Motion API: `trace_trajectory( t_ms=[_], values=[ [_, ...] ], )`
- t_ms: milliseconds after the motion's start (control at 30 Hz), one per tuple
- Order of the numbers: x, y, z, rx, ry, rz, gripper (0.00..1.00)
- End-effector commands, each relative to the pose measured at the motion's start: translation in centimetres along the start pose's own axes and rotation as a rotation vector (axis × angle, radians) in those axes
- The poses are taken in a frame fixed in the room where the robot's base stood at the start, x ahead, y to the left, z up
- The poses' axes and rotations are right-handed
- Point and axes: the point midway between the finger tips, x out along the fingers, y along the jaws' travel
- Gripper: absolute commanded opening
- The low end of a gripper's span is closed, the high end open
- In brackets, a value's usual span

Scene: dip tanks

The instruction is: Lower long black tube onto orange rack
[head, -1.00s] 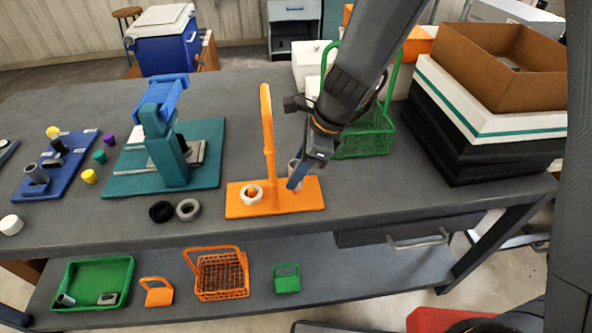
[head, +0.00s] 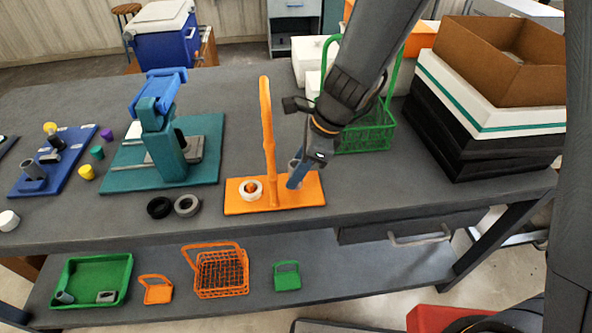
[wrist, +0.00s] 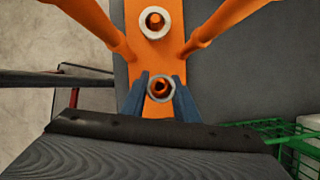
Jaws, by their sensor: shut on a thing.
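The orange rack (head: 235,205) lies on the bench, a flat base with a tall handle in the middle. A white ring (head: 250,188) sits around its left peg. My gripper (head: 298,177) is over the base's right end, its blue fingers shut on a short tube (head: 294,166), which looks grey rather than black. In the wrist view the fingers grip the tube (wrist: 149,88) from both sides, and orange shows through its bore, in line with the peg. The fingers hide the tube's lower end, so I cannot tell whether it is around the peg or touching the base.
The rack's handle (head: 267,120) rises just left of my gripper. A green wire basket (head: 370,138) stands close behind. A black ring (head: 159,207) and a grey ring (head: 187,205) lie left of the rack. Stacked boxes (head: 480,145) stand right. The bench right of the rack is clear.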

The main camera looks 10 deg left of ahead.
Motion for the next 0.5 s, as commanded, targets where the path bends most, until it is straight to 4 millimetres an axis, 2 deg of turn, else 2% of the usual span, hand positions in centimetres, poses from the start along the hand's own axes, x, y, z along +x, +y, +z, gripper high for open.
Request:
trace_trajectory(
  t_ms=[500],
  values=[
    [0.66,-0.02,-0.26,0.0,0.0,0.0,0.0]
  ],
)
